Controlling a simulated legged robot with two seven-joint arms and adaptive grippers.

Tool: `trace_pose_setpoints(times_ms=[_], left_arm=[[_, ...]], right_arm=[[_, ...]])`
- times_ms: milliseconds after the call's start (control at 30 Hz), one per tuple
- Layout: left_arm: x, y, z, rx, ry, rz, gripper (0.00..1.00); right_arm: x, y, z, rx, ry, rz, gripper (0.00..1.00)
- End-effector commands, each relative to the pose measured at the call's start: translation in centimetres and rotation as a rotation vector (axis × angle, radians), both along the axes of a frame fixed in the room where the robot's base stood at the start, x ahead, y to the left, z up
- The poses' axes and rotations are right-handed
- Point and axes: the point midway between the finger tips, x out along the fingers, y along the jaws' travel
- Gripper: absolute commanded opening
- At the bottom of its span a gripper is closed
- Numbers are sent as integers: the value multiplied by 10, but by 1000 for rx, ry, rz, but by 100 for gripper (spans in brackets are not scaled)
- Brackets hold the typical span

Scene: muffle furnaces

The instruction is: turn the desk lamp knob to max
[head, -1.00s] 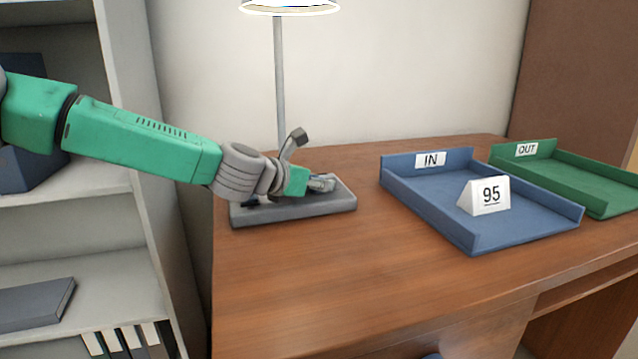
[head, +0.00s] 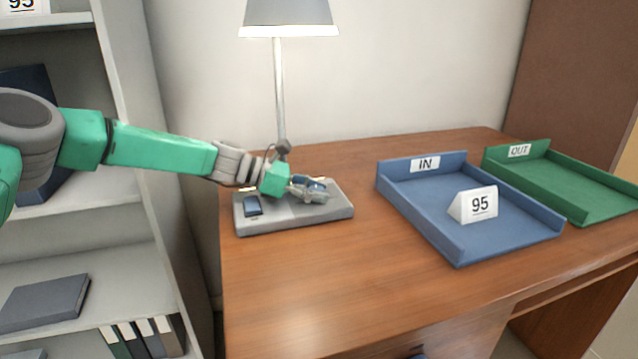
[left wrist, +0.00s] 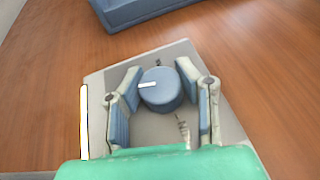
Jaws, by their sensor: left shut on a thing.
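The desk lamp has a grey base (head: 340,209), a thin pole and a grey shade (head: 289,14). Its blue round knob (left wrist: 162,95) stands on the base, with a white mark pointing left in the left wrist view. My left gripper (head: 309,188) is at the right part of the base, shut on the knob, with one finger on each side in the left wrist view (left wrist: 161,92). In the head view the fingers mostly hide the knob. A dark blue switch (head: 252,206) sits on the left of the base. My right gripper is out of view.
A shelf (head: 75,210) stands at the left. The front of the wooden desk (head: 350,280) is clear.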

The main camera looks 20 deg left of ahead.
Motion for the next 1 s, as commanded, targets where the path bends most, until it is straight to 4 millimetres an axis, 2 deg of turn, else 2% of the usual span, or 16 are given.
trace_pose_setpoints(times_ms=[200,633,667,700,1000], left_arm=[[1,3,-2,3,2,-36,0],[1,3,-3,3,3,-42,0],[1,3,-3,4,3,-42,39],[1,3,-3,3,3,-42,53],[1,2,-1,1,2,-44,53]], right_arm=[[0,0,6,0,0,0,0],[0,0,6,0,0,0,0],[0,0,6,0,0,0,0],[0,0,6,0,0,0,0],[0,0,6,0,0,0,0]])
